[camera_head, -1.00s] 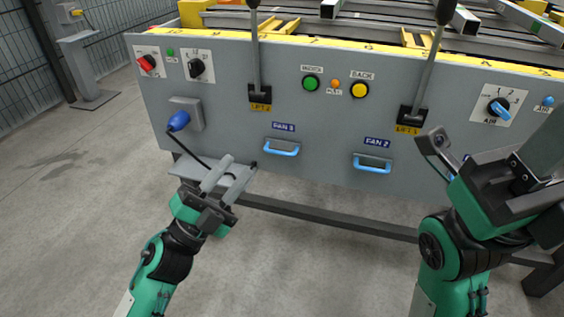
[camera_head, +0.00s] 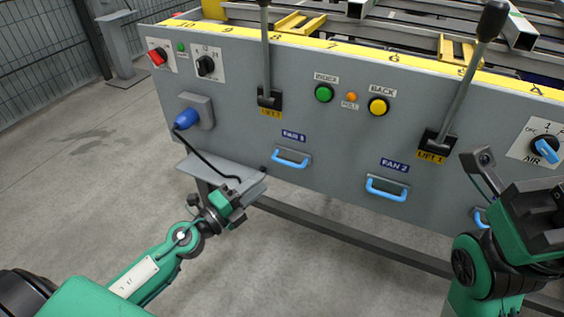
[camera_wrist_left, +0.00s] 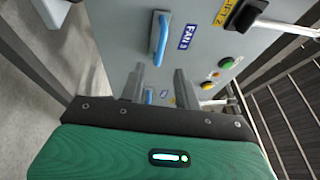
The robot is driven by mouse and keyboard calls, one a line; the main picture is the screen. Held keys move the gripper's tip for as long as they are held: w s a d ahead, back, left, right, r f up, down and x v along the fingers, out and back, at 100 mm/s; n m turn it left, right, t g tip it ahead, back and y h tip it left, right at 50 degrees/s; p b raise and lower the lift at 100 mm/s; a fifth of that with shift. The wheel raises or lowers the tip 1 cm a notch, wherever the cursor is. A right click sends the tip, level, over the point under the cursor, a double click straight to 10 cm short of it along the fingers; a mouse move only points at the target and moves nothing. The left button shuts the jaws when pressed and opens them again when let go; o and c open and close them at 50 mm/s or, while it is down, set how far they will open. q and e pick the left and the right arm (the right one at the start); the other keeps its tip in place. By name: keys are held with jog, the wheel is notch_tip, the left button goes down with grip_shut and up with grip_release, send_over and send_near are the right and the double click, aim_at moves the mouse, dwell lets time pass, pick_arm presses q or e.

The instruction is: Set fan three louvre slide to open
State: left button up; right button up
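The fan three slide is a light blue handle (camera_head: 291,160) under the FAN 3 label (camera_head: 293,136) on the grey panel. The handle also shows in the left wrist view (camera_wrist_left: 159,38), above and ahead of my fingers. My left gripper (camera_head: 254,186) is below and left of this handle, apart from it, pointing right along the panel. In the left wrist view its two fingers (camera_wrist_left: 159,75) stand apart with nothing held between them. My right gripper (camera_head: 535,200) is at the right edge; its fingers cannot be made out.
The FAN 2 handle (camera_head: 387,189) is to the right. A blue plug (camera_head: 187,118) with a black cable hangs left, above a small grey shelf (camera_head: 200,172) beside my left gripper. Lift levers (camera_head: 266,50) rise from the panel.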

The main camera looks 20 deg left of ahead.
pick_arm(q)
jog(key=p+x, duration=0.3)
jog(key=x, duration=0.5)
jog(key=shift+w+d, duration=0.1)
grip_shut()
